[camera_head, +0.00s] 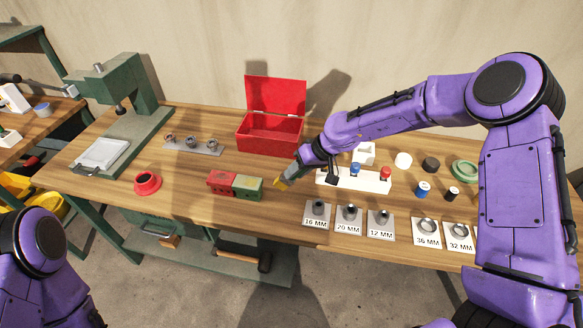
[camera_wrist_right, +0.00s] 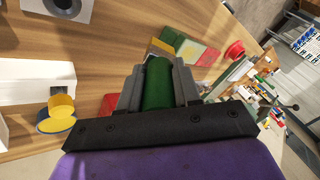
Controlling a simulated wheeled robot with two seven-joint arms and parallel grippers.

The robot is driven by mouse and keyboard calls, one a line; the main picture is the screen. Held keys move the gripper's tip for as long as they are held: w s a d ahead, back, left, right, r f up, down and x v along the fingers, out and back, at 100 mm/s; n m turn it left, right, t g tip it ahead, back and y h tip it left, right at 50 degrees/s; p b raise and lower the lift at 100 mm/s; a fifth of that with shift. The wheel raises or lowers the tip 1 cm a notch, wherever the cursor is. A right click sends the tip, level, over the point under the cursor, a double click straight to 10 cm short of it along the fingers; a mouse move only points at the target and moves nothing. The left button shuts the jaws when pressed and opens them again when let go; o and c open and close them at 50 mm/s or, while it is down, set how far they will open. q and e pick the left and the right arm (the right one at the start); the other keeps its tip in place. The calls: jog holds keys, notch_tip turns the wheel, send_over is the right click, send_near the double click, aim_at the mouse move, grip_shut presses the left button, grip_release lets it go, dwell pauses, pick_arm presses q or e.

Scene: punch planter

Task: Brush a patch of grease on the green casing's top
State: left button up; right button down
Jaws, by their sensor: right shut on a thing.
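The green casing (camera_head: 247,187) sits on the wooden bench, right beside a red casing (camera_head: 221,182). No grease patch can be made out on its top. My right gripper (camera_head: 297,172) is shut on a brush, whose yellowish tip (camera_head: 281,184) hangs to the right of the green casing, apart from it. In the right wrist view the brush's green handle (camera_wrist_right: 158,84) is between the fingers. Its tan end points toward the green casing (camera_wrist_right: 189,52), with the red casing (camera_wrist_right: 209,57) beyond. My left gripper is out of view; only part of my left arm shows.
An open red box (camera_head: 270,133) stands behind. A white rack (camera_head: 372,182) with coloured pegs is right of my gripper. Labelled plates (camera_head: 348,218) line the front edge. A red ring-shaped pot (camera_head: 147,183) and a green press (camera_head: 117,85) are at left.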

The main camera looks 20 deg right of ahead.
jog(key=shift+w+a, duration=0.1)
jog(key=shift+r, duration=3)
jog(key=shift+r, duration=1.5)
jog(key=shift+f, duration=0.1)
